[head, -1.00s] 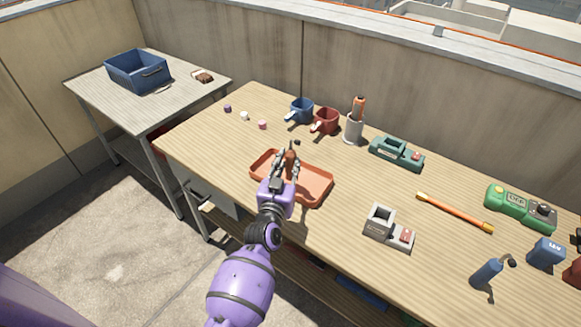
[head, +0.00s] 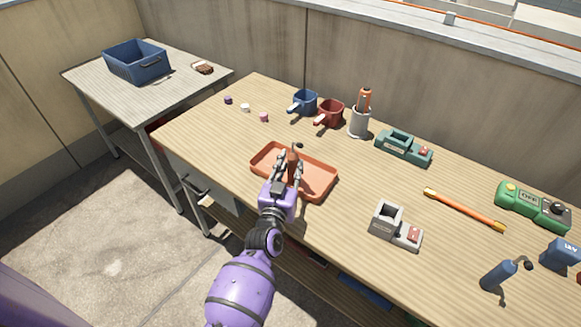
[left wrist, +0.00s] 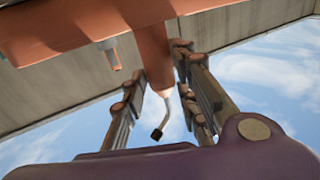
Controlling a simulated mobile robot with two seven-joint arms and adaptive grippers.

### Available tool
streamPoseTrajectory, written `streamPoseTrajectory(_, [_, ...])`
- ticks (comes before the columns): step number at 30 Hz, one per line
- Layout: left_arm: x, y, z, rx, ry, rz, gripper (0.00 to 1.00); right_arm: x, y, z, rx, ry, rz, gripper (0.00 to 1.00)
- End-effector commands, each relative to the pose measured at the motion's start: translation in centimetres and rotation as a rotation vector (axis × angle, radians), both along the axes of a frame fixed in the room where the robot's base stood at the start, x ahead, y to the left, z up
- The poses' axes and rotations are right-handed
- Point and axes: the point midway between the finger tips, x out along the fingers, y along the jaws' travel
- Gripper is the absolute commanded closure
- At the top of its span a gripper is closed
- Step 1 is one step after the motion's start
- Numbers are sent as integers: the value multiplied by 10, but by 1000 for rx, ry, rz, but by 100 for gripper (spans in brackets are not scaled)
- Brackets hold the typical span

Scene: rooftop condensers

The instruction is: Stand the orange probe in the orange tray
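The orange probe (head: 292,162) is a brownish-orange body with a bent grey cable ending in a black tip. It stands upright over the orange tray (head: 322,190), a shallow tray near the table's front left. My left gripper (head: 289,168) has its fingers on both sides of the probe, seemingly shut on it. The left wrist view is upside down: the probe (left wrist: 155,60) hangs between the fingers (left wrist: 160,80), its cable end toward the sky. The tray (left wrist: 60,25) fills the upper left. Whether the probe's base touches the tray floor is hidden. My right gripper is out of view.
A grey holder (head: 383,222), an orange rod (head: 465,210) and a blue probe (head: 498,275) lie right. Bare table surrounds the tray.

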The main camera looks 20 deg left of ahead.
Motion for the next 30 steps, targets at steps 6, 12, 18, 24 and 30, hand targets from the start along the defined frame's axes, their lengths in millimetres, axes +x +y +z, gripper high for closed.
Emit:
streamPoseTrajectory(6, [-5, 1, -18, -3, 31, -1, 56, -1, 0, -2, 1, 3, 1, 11])
streamPoseTrajectory(12, [-6, 1, -18, -5, 34, 0, 56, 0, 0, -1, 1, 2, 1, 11])
streamPoseTrajectory(18, [-16, 1, -6, -5, 33, 0, 56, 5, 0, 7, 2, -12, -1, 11])
streamPoseTrajectory(24, [-61, -2, -4, -2, 27, 1, 56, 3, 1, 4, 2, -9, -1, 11])
streamPoseTrajectory(30, [-100, -3, -1, -2, 22, 1, 56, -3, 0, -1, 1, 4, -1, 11])
